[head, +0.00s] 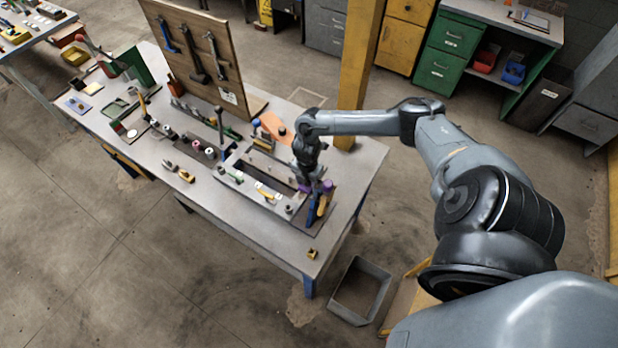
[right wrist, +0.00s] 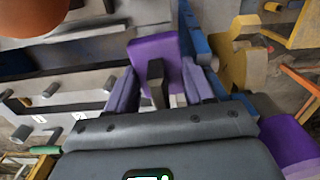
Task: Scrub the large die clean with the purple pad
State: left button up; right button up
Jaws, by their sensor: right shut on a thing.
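My right gripper (head: 314,184) is low over the right end of the workbench. In the right wrist view, its fingers (right wrist: 160,78) are shut on the purple pad (right wrist: 152,52), which shows between and beyond them. A grey metal frame with a rectangular opening (head: 226,172) lies on the bench just left of the gripper; it looks like the large die. Grey bars and pegs of it (right wrist: 65,90) show left of the fingers in the wrist view. The pad's underside is hidden, so I cannot tell if it touches the die. My left gripper is not in view.
Another purple thing (right wrist: 290,145) shows lower right. A tool board (head: 205,60) stands behind. A small yellow block (head: 312,253) lies at the front corner.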

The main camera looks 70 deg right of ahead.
aim_at(298, 200)
jog(key=shift+w+a+f+p, duration=0.15)
jog(key=shift+a+p, duration=0.2)
jog(key=shift+a, duration=0.55)
jog(key=shift+w+a+r+p, duration=0.15)
jog(key=shift+a+p, duration=0.2)
jog(key=shift+a, duration=0.6)
jog(key=shift+w+a+f+p, duration=0.15)
jog(key=shift+a+p, duration=0.2)
jog(key=shift+a, duration=0.55)
jog(key=shift+a+f, duration=0.15)
jog(key=shift+a, duration=0.35)
notch_tip(298, 200, up, 2)
jog(key=shift+d+r+p, duration=0.1)
jog(key=shift+p, duration=0.75)
jog(key=shift+r, duration=1.9)
jog(key=shift+r, duration=1.5)
